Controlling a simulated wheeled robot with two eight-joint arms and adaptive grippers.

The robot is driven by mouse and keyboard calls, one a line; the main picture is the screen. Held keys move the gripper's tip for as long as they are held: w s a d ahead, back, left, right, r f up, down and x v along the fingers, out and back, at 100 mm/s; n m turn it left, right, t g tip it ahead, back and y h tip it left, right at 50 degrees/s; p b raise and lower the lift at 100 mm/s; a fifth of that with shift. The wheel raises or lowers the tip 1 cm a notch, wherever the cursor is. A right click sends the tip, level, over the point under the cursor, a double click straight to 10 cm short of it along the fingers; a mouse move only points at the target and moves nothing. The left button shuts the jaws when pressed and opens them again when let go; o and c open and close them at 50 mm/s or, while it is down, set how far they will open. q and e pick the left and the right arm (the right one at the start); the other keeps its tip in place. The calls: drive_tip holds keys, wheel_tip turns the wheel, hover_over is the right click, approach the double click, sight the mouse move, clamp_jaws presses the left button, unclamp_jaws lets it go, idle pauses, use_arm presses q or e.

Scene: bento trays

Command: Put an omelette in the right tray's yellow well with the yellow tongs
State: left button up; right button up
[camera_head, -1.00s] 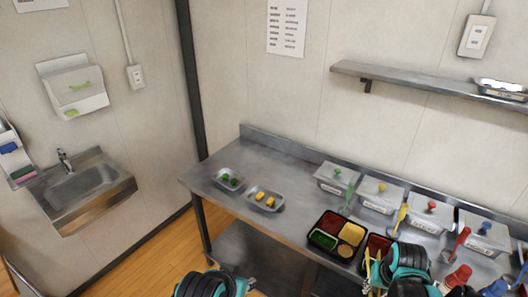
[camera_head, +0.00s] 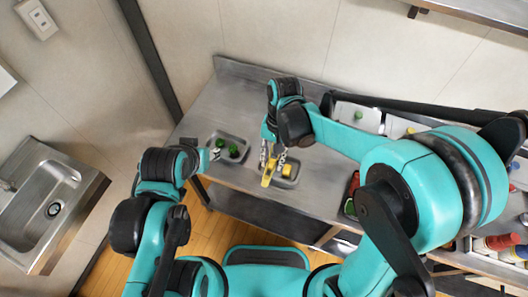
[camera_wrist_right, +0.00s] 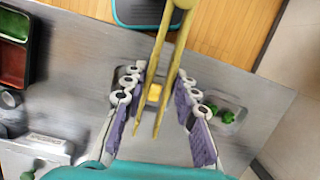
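My right gripper (camera_head: 272,158) is around the yellow tongs (camera_head: 267,174) above the metal dish of omelettes (camera_head: 296,176). In the right wrist view the tongs (camera_wrist_right: 160,65) lie between the fingers (camera_wrist_right: 157,75), their two arms slightly apart. A yellow omelette (camera_wrist_right: 154,92) shows between those arms; I cannot tell whether they touch it. In the head view one omelette (camera_head: 287,169) shows beside the tongs. A bento tray (camera_head: 351,190) is mostly hidden behind my right arm; its red and green wells show in the wrist view (camera_wrist_right: 16,50). The right tray's yellow well is hidden. My left gripper (camera_head: 215,153) is by the dish of green food.
The dish of green food (camera_head: 240,141) sits left of the omelette dish; it also shows in the wrist view (camera_wrist_right: 238,112). Lidded metal containers (camera_head: 358,116) line the back of the counter. A sink (camera_head: 45,195) is at the left. Bare counter (camera_head: 215,105) lies behind the dishes.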

sight(266, 169)
drive_tip(key=shift+s+a+r+g, duration=0.2)
drive_tip(key=shift+s+a+r, duration=0.25)
drive_tip(key=shift+s, duration=0.1)
drive_tip(key=shift+s+a+r+g, duration=0.2)
drive_tip(key=shift+s+a+r, duration=0.15)
drive_tip(key=shift+s, duration=0.2)
drive_tip(key=shift+s+a+f, duration=0.1)
drive_tip(key=shift+s+f, duration=0.05)
drive_tip(key=shift+w+a+f, duration=0.1)
drive_tip(key=shift+w+f, duration=0.1)
drive_tip(key=shift+f, duration=0.25)
drive_tip(key=shift+b+x, duration=1)
drive_tip(key=shift+x, duration=0.1)
use_arm(q)
drive_tip(key=shift+s+d+f, duration=0.15)
drive_tip(key=shift+s+f, duration=0.05)
drive_tip(key=shift+f, duration=0.3)
use_arm(e)
drive_tip(key=shift+o, duration=0.8)
drive_tip(key=shift+w, duration=0.25)
use_arm(q)
drive_tip(key=shift+f, duration=0.1)
drive_tip(key=shift+f+b, duration=1.35)
drive_tip(key=shift+f, duration=0.05)
use_arm(e)
drive_tip(key=shift+f, duration=1.65)
drive_tip(key=shift+f, duration=0.1)
